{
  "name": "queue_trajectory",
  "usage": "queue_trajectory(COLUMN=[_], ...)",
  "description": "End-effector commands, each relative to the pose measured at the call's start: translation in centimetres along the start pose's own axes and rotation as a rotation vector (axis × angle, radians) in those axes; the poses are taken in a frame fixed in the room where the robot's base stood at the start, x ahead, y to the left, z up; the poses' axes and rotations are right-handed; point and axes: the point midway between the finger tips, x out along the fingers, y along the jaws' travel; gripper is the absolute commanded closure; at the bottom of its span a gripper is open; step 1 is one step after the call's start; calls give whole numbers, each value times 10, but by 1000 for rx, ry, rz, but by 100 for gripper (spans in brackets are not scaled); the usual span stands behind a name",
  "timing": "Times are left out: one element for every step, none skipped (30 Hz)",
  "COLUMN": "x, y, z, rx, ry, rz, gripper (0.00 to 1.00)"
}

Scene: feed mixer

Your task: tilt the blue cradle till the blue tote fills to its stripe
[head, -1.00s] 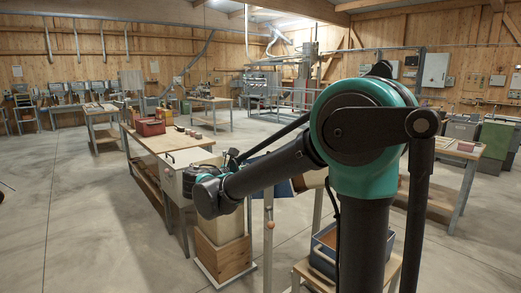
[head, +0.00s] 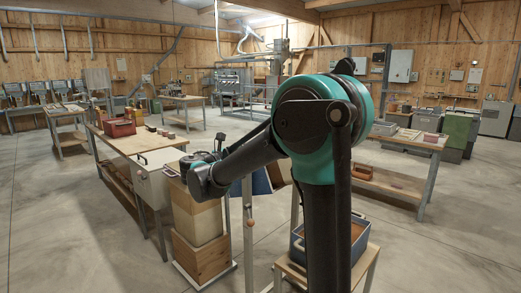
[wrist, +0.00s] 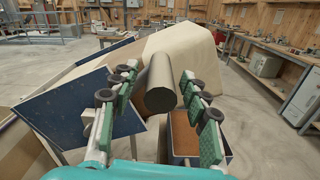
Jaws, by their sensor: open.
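The blue cradle (wrist: 88,102) shows as tilted dark blue panels at the left in the wrist view, with a pale beige sack (wrist: 185,50) beside them. One blue panel (head: 262,182) shows behind my arm in the head view. The blue tote (head: 298,243) stands low on a wooden stand, partly hidden by my arm; brown feed (head: 357,232) shows in it. The feed also shows in the wrist view (wrist: 184,140). I cannot make out the stripe. My gripper (wrist: 159,72) is open, its fingers on either side of a grey cylindrical bar (wrist: 161,88).
A wooden bench (head: 135,140) with a red bin (head: 119,127) is at the left. Another bench (head: 400,185) is at the right. Open concrete floor lies at the far left.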

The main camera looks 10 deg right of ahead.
Motion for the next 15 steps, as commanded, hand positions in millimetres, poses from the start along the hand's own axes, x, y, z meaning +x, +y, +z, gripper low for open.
queue_trajectory(x=[10, 15, 21, 25, 28, 32, 35, 37, 40, 41, 42, 43, 44, 44, 44], y=[-1, -1, -1, -1, 0, 0, 0, 0, 0, 0, 0, 0, 0, 0, 0], z=[0, 0, 0, 0, 0, 0, 0, 0, 0, 0, 0, 0, 0, 0, 0], rx=[0, 0, 0, 0, 0, 0, 0, 0, 0, 0, 0, 0, 0, 0, 0], ry=[0, 0, 0, 0, 0, 0, 0, 0, 0, 0, 0, 0, 0, 0, 0], rz=[-3, -3, -3, -3, -3, -2, -2, -1, -1, -1, -1, 0, 0, 0, 0], gripper=[54, 54, 54, 54, 54, 54, 54, 54, 54, 54, 54, 54, 54, 54, 54])
